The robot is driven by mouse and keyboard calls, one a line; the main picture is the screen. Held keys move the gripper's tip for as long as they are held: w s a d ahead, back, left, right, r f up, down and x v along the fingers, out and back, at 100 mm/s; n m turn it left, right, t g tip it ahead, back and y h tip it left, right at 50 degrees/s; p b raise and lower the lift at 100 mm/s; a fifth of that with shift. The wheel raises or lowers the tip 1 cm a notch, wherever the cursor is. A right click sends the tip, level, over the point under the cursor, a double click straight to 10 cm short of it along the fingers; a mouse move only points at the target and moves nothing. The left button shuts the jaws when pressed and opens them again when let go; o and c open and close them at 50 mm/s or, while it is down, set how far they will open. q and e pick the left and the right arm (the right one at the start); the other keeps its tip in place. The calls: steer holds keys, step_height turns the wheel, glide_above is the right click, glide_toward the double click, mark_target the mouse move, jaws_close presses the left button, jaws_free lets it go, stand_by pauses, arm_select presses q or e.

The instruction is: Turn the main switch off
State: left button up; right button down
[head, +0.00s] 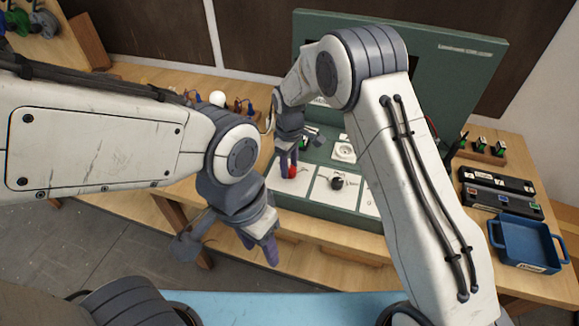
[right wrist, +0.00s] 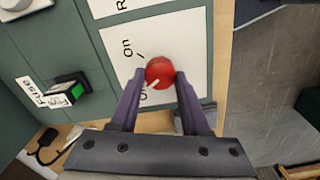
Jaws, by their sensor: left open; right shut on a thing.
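The main switch is a red round knob (right wrist: 160,71) on a white plate (right wrist: 118,50) marked "On", with a second label partly hidden by my finger. A white mark on the knob points to the lower left in the right wrist view, toward that hidden label. My right gripper (right wrist: 160,90) is shut on the knob, one purple finger on each side. In the head view the red knob (head: 292,172) shows at my right gripper (head: 288,163), at the panel's left. My left gripper (head: 258,243) is open and empty, in front of the bench edge, away from the switch.
The green panel (head: 450,65) stands on the wooden bench, with a black knob (head: 337,183) and a white socket (head: 344,150) on its base. A green fuse holder (right wrist: 66,94) sits near the switch. A blue tray (head: 528,245) and black cases (head: 497,182) are at the right.

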steer(key=shift+a+r+n, duration=0.1)
steer(key=shift+n, duration=1)
steer(key=shift+c, duration=1.9)
jaws_free()
step_height(320, 180, up, 10)
steer(key=b, duration=0.3)
steer(key=shift+r, duration=0.25)
